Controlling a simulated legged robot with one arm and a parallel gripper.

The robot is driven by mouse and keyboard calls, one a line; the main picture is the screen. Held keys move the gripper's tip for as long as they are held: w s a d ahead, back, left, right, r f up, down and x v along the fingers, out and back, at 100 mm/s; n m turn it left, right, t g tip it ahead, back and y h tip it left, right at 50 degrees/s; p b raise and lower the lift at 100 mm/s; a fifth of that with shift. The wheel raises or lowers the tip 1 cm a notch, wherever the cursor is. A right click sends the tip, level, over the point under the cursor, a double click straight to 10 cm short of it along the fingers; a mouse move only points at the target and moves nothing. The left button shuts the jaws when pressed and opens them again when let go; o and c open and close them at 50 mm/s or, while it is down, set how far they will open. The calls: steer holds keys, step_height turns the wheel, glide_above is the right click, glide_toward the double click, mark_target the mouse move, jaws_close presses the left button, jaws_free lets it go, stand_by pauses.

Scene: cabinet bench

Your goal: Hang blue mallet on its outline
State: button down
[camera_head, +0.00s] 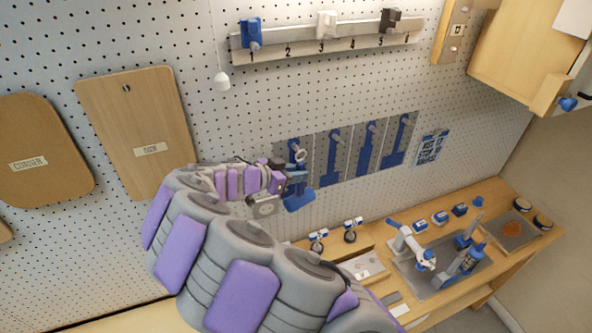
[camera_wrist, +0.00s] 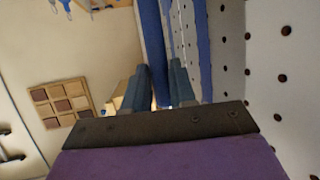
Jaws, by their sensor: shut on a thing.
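My gripper (camera_head: 296,178) is in front of the perforated wall, by the leftmost grey outline panel (camera_head: 284,148). It is shut on the blue mallet (camera_head: 299,201), whose blue head hangs below the fingers. In the wrist view the blue handle (camera_wrist: 153,45) runs between the two fingers (camera_wrist: 160,88), with the wall close on the right. My gripper and the mallet cover much of the leftmost panel. Whether the mallet touches the wall or a hook cannot be told.
More panels with blue tool shapes (camera_head: 367,147) are to the right. A numbered rail (camera_head: 320,42) is above, and wooden boards (camera_head: 137,125) hang left. The bench (camera_head: 495,195) below holds small tools and a dark mat (camera_head: 440,265). A cabinet (camera_head: 525,50) juts out upper right.

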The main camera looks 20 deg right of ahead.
steer(key=shift+w+f+b, duration=0.3)
steer(key=shift+w+b, duration=0.3)
steer(key=shift+b, duration=0.5)
steer(key=shift+w+b, duration=0.1)
steer(key=shift+b, duration=0.75)
steer(key=c, duration=0.8)
jaws_free()
steer(key=shift+c, duration=0.2)
steer(key=b+v, duration=0.2)
steer(key=v, duration=1.5)
steer(key=s+d+f+n+g+y+b, duration=0.2)
steer(key=s+d+y+b, duration=0.1)
steer(key=s+d, duration=0.5)
steer(key=s+d+f+n+g+y+b, duration=0.2)
steer(key=s+d+g+y, duration=0.1)
steer(key=s+d, duration=0.55)
steer(key=s+a+f+n+y+b, duration=0.2)
steer(key=s+a+f+n, duration=0.3)
steer(key=s, duration=0.5)
steer(key=s+a+f+n+y+b, duration=0.3)
steer(key=s+a+f+n+y, duration=0.2)
steer(key=s+f, duration=0.5)
steer(key=shift+s+a+n, duration=0.45)
steer(key=shift+s+n, duration=0.05)
steer(key=shift+s, duration=0.1)
